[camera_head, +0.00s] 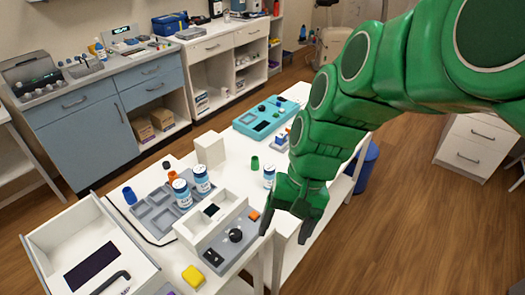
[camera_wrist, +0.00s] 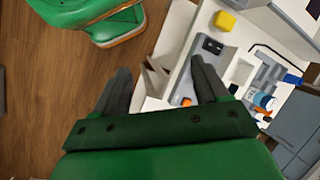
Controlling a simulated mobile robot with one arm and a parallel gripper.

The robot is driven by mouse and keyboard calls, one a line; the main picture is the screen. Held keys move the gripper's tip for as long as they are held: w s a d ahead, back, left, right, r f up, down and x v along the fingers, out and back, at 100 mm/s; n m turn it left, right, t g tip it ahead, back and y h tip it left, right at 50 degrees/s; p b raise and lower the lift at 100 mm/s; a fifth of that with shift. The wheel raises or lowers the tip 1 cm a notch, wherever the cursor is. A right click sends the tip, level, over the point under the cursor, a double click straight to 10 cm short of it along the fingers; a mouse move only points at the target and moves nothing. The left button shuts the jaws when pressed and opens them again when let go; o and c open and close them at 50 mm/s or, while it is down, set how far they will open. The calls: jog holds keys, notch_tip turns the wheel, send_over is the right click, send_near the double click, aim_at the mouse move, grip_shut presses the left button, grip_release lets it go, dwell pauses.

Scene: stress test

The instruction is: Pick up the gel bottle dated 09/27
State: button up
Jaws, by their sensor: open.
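Several white bottles with blue labels stand on the white table. Two bottles, a left one (camera_head: 182,193) and a right one (camera_head: 201,179), stand close together at the grey tray. A third bottle (camera_head: 269,176) stands further right, near my gripper. The dates on the labels are too small to read. My gripper (camera_head: 283,228) is open and empty, fingers pointing down by the table's front edge, to the right of the grey device. In the wrist view my gripper (camera_wrist: 160,85) shows its two fingers apart, with a bottle (camera_wrist: 262,100) at the right.
The grey tray (camera_head: 150,211), a white box with a grey knob panel (camera_head: 222,250), an open white bin (camera_head: 60,232), a yellow block (camera_head: 193,276) and a teal device (camera_head: 264,118) crowd the table. A green cup (camera_head: 255,162) stands near the third bottle.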

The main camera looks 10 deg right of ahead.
jog(key=w+a+f+m+y, duration=0.1)
jog(key=w+a+m+y, duration=0.3)
jog(key=w, duration=0.6)
jog(key=m+t+y, duration=0.5)
jog(key=m+t, duration=0.2)
jog(key=m, duration=0.8)
send_near(265, 170)
notch_tip(265, 170, down, 3)
jog(key=w+a, duration=0.2)
jog(key=w, duration=0.1)
jog(key=shift+s+x, duration=0.15)
jog(key=shift+x, duration=1.7)
jog(key=shift+s+x, duration=0.15)
jog(key=shift+x, duration=1.65)
jog(key=shift+a, duration=0.1)
jog(key=shift+c, duration=0.3)
jog(key=c, duration=1)
jog(key=shift+r, duration=0.1)
